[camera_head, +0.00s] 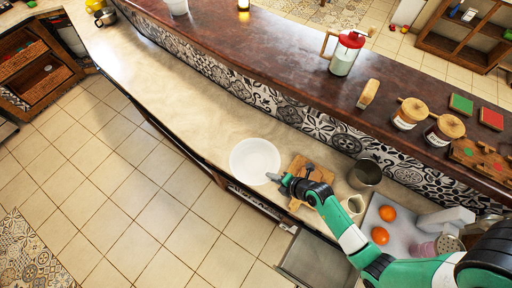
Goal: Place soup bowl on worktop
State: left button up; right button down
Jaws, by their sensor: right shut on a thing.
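The soup bowl (254,160) is white and round. It is upright over the beige worktop (188,92), near the worktop's front edge; I cannot tell whether its base touches the surface. My right gripper (275,178) is shut on the bowl's right rim, with its green arm coming in from the lower right. The gripper hides a small part of the rim. My left gripper is not in view.
A wooden board (312,172) lies just right of the bowl, partly under my arm. A metal pot (365,173), a mug (354,205) and a tray with oranges (380,236) are farther right. A raised brown counter (290,60) runs behind. The worktop left of the bowl is clear.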

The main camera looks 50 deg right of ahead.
aim_at(269, 161)
jog(key=w+d+f+b, duration=0.1)
jog(key=b, duration=0.2)
jog(key=w+d+f+b, duration=0.1)
jog(key=w+b, duration=0.1)
jog(key=b, duration=0.2)
jog(key=w+d+f+b, duration=0.2)
jog(key=b, duration=0.1)
jog(key=shift+w+b, duration=0.15)
jog(key=shift+b, duration=0.25)
jog(key=shift+w+d+f, duration=0.3)
jog(key=shift+w+d, duration=0.5)
jog(key=shift+w, duration=0.15)
jog(key=w+f+b, duration=0.1)
jog(key=w+d+f, duration=0.1)
jog(key=f, duration=0.1)
jog(key=d+f+b, duration=0.1)
jog(key=shift+w+f+b, duration=0.15)
jog(key=shift+w+b, duration=0.15)
jog(key=shift+w, duration=0.1)
jog(key=shift+w+d+f, duration=0.1)
jog(key=shift+w+d, duration=0.1)
jog(key=f+b, duration=0.2)
jog(key=f, duration=0.1)
jog(key=shift+w+d+f, duration=0.1)
jog(key=shift+w+d, duration=0.05)
jog(key=shift+w, duration=0.05)
jog(key=shift+f, duration=0.35)
jog(key=shift+r, duration=0.15)
